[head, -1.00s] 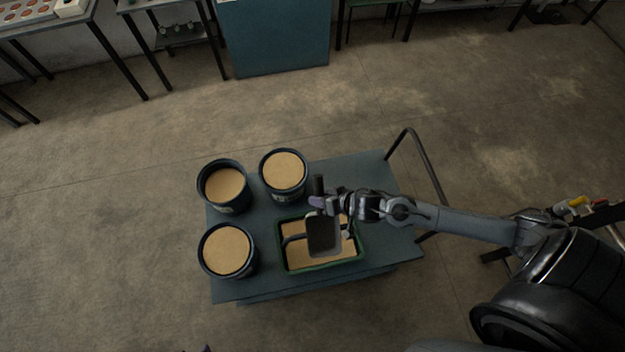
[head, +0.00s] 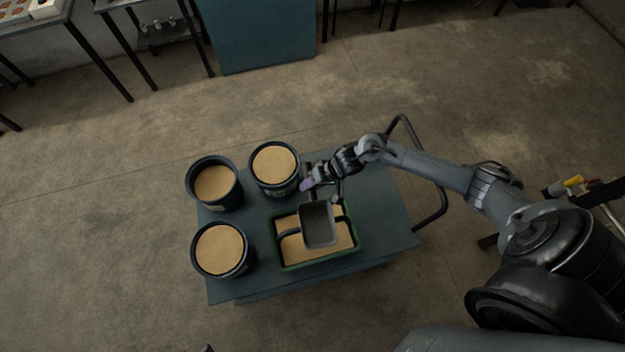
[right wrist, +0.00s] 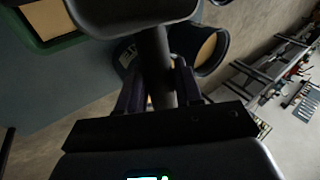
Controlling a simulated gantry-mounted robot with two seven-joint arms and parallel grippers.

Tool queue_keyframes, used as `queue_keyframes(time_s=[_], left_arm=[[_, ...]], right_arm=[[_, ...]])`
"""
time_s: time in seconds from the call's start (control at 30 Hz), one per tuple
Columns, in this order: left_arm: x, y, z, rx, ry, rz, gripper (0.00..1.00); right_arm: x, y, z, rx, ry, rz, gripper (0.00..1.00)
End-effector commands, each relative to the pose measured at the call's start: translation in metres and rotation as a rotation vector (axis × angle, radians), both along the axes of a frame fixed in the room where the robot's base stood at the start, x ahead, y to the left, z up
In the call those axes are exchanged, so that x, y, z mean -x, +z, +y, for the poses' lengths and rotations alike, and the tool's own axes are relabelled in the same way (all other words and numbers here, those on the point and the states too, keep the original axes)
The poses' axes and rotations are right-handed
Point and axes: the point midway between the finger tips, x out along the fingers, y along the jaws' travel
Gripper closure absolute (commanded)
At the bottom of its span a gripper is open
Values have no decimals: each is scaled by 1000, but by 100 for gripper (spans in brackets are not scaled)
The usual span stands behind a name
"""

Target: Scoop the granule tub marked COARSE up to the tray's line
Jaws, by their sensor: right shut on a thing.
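My right gripper (head: 310,182) is shut on the handle of a grey scoop (head: 319,224). The scoop is over the green-rimmed tray (head: 318,263), and its visible inside looks bare grey. The tray holds tan granules; its line cannot be made out. Three dark tubs of tan granules stand at back left (head: 214,202), back middle (head: 275,188) and front left (head: 222,271). Their markings are too small to read. In the right wrist view the scoop handle (right wrist: 156,65) runs between the fingers, with a labelled tub (right wrist: 126,54) behind. A small tip at the head view's bottom edge may be my left gripper (head: 208,348).
The tubs and tray stand on a blue-grey cart (head: 385,225) with a dark push handle (head: 440,190) at its right. The cart top right of the tray is clear. Benches and a blue cabinet (head: 258,35) stand along the far wall.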

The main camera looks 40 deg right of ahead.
Motion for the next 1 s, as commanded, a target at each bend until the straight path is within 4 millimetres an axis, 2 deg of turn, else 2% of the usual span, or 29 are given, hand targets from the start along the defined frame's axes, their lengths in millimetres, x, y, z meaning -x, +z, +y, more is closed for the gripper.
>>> queue_keyframes(time_s=[0.03,0.1,0.5,1.0], left_arm=[[0,-10,0,-1,-1,0,57],[0,-16,1,-3,-2,1,57],[0,-45,3,-12,-8,0,57],[0,-53,0,0,0,0,57]], right_arm=[[-3,-7,-1,-10,1,13,100],[-6,-11,-3,-27,0,38,100],[-14,-25,-8,-91,1,141,100],[-16,-27,-10,-115,1,177,100]])
